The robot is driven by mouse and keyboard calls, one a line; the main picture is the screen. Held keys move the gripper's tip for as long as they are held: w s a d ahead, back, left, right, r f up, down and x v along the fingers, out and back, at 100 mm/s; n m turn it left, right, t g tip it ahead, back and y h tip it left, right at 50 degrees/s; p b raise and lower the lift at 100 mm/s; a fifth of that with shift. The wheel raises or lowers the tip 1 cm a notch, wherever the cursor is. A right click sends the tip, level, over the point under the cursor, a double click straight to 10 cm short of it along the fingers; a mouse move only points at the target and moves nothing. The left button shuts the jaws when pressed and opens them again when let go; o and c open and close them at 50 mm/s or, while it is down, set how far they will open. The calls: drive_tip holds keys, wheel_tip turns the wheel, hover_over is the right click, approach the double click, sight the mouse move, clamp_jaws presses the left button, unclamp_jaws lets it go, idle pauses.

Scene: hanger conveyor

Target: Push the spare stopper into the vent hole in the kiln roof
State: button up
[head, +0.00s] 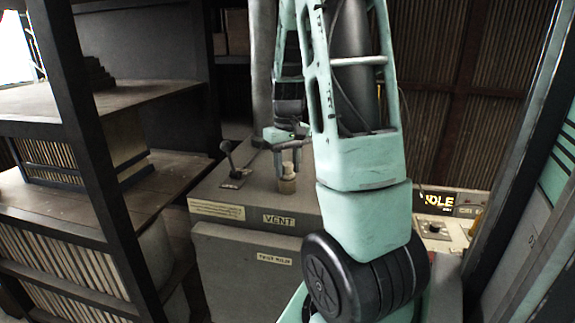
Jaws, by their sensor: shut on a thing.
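The kiln (225,265) is a grey box with a flat roof (240,200) and a "VENT" label (279,219) on its front edge. My gripper (288,160) points down over the middle of the roof. It is shut on a small tan stopper (288,170), which looks upright. Directly below the stopper is a short tan ring or collar (287,186) on the roof, seemingly around the vent hole. The hole itself is hidden, and I cannot tell whether the stopper touches the collar or sits in it.
A black-knobbed lever (231,165) stands on the roof left of my gripper. A dark frame post (85,130) and wooden shelves (150,97) fill the left. A lit panel (440,201) is at the right. My arm hides the roof's right part.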

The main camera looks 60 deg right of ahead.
sight(287, 164)
drive_tip(key=shift+f, duration=0.4)
drive_tip(key=o, duration=0.8)
drive_tip(key=shift+c, duration=0.2)
drive_tip(key=o, duration=0.5)
drive_tip(key=shift+o, duration=0.2)
drive_tip(key=shift+r, duration=0.15)
wheel_tip(287, 164, up, 17)
drive_tip(key=b, duration=0.3)
drive_tip(key=shift+r, duration=0.15)
